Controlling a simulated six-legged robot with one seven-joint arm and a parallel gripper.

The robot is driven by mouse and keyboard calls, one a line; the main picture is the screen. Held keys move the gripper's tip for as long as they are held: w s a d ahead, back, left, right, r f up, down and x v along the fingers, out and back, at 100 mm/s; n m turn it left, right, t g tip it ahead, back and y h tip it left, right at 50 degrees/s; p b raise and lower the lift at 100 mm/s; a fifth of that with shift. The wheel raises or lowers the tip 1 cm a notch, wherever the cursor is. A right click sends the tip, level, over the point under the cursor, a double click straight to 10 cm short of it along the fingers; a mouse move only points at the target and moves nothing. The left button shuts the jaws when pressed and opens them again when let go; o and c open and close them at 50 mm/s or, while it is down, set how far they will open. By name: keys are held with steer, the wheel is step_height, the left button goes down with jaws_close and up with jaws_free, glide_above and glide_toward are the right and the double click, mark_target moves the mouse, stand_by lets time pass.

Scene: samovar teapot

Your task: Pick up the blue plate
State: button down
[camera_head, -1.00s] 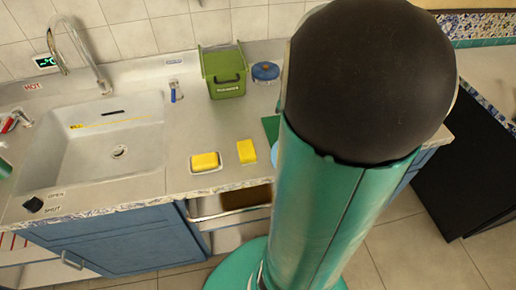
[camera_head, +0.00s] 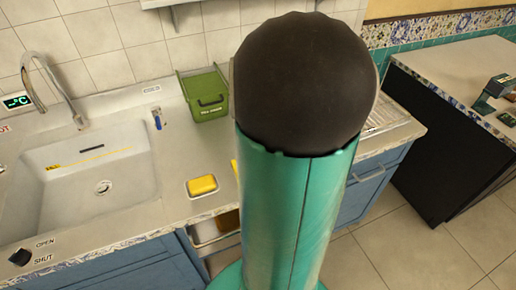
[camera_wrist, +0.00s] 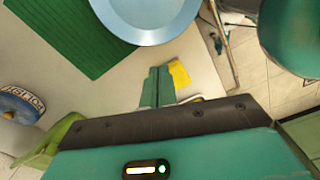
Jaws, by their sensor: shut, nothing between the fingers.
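The blue plate (camera_wrist: 145,14) is at the top of the wrist view, cut off by the frame edge. It is pale blue and round, and it overlaps the edge of a green ribbed mat (camera_wrist: 62,35). My gripper (camera_wrist: 158,72) shows in the wrist view with its green fingers together and nothing between them. The fingertips point toward the plate, and a gap shows between them and its rim in the picture. In the head view my arm hides the plate, the mat and the gripper.
A yellow sponge (camera_wrist: 180,74) appears beside the fingertips. A blue-lidded polish tin (camera_wrist: 20,112) is at the left of the wrist view. The head view shows a green bin (camera_head: 203,95), a sponge in a dish (camera_head: 202,186) and a sink (camera_head: 95,180).

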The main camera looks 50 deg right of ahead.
step_height(320, 180, down, 6)
steer(key=shift+s+d+f, duration=0.15)
steer(key=shift+f, duration=0.7)
steer(key=shift+s+d, duration=0.6)
steer(key=shift+s, duration=0.2)
steer(key=shift+s+d, duration=0.6)
steer(key=shift+s, duration=0.15)
steer(key=shift+w+r, duration=0.1)
